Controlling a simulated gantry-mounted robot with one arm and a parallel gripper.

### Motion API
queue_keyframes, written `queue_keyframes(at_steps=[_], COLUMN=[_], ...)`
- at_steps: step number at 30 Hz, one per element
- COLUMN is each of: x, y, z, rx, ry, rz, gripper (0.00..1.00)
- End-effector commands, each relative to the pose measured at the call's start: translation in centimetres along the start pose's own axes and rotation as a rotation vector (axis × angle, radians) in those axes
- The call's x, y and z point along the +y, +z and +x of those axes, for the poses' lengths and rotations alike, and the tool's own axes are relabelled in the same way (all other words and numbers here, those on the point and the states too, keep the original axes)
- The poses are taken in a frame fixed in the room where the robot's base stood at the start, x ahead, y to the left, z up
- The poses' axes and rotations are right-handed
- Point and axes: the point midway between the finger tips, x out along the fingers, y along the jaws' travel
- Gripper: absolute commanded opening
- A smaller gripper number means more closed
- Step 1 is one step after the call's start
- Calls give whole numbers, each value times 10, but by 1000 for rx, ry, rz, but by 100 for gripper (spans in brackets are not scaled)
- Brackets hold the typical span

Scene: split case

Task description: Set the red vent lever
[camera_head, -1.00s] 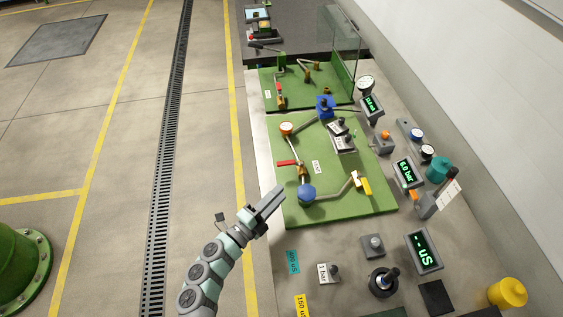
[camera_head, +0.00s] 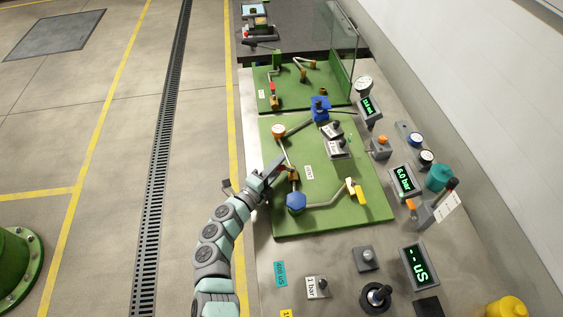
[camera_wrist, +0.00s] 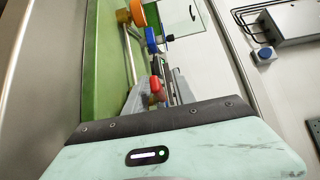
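The red lever (camera_head: 283,167) sits on the pipe of the nearer green panel (camera_head: 345,215), above the blue round knob (camera_head: 296,201). My gripper (camera_head: 277,168) reaches in from the left edge of that panel and partly covers the lever. In the wrist view, the red lever end (camera_wrist: 155,84) shows between the two grey fingers of my gripper (camera_wrist: 159,90). The fingers look apart, with a gap beside the red end. I cannot tell whether either finger touches it.
A yellow-handled valve (camera_head: 358,193) is to the right. A farther green panel (camera_head: 310,95) has a glass screen (camera_head: 341,50).

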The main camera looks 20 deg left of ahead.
Motion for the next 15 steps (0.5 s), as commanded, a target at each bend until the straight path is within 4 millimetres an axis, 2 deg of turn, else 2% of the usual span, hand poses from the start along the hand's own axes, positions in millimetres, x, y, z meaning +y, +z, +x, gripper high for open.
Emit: queue_keyframes(at_steps=[6, 15], x=[2, 2], y=[0, 0], z=[15, 17], rx=[-1, 0], ry=[3, 3], rz=[-2, -1], gripper=[31, 31])
